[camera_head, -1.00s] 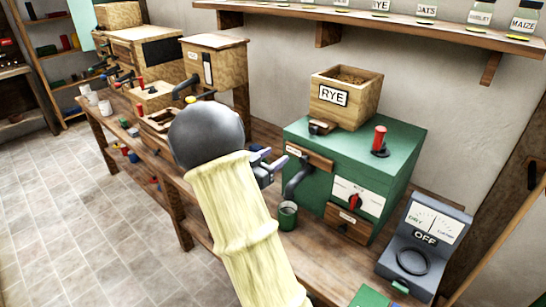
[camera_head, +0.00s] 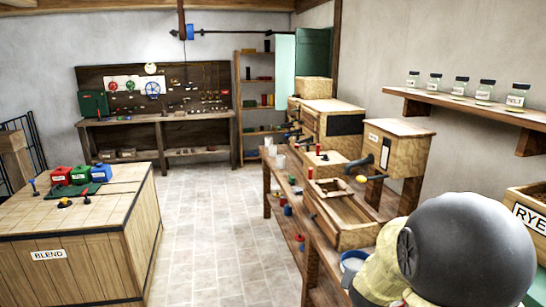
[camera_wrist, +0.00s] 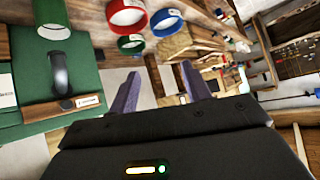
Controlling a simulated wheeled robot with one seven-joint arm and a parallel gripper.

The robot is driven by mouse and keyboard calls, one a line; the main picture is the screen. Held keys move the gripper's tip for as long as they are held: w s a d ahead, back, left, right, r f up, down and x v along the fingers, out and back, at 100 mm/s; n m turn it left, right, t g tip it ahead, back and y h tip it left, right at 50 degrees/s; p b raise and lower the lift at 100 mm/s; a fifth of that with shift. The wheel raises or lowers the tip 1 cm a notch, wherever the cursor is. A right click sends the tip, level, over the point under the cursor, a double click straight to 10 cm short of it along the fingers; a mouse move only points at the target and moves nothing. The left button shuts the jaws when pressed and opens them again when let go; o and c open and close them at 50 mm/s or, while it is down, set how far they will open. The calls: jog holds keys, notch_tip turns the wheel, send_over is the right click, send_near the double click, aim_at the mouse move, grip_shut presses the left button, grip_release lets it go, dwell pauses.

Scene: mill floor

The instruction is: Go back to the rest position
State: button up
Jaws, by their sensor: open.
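My gripper (camera_wrist: 160,70) shows in the wrist view with its two purple-grey fingers apart and nothing between them. In the head view my arm's grey round joint and pale yellow sleeve fill the lower right corner, and the gripper itself is hidden there. A green machine (camera_wrist: 92,60) with a dark spout is at the left of the wrist view, beside the fingers and apart from them.
A long wooden bench (camera_head: 311,205) runs along the right wall. A box marked BLEND (camera_head: 95,245) stands at the left. Tiled floor (camera_head: 215,225) between them is clear. Red (camera_wrist: 125,28), green and blue rings or cup rims lie beyond the fingers.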

jog(key=s+a+f+n+g+y, duration=0.1)
jog(key=s+a+n+g, duration=0.2)
jog(key=s, duration=0.6)
jog(key=s+a+f+n+g+y+p, duration=0.1)
jog(key=s+a+n+g+y, duration=0.1)
jog(key=s, duration=0.7)
jog(key=a+n+g, duration=0.1)
jog(key=a+g, duration=0.1)
jog(key=a, duration=0.1)
jog(key=shift+s+y, duration=0.3)
jog(key=shift+w, duration=0.1)
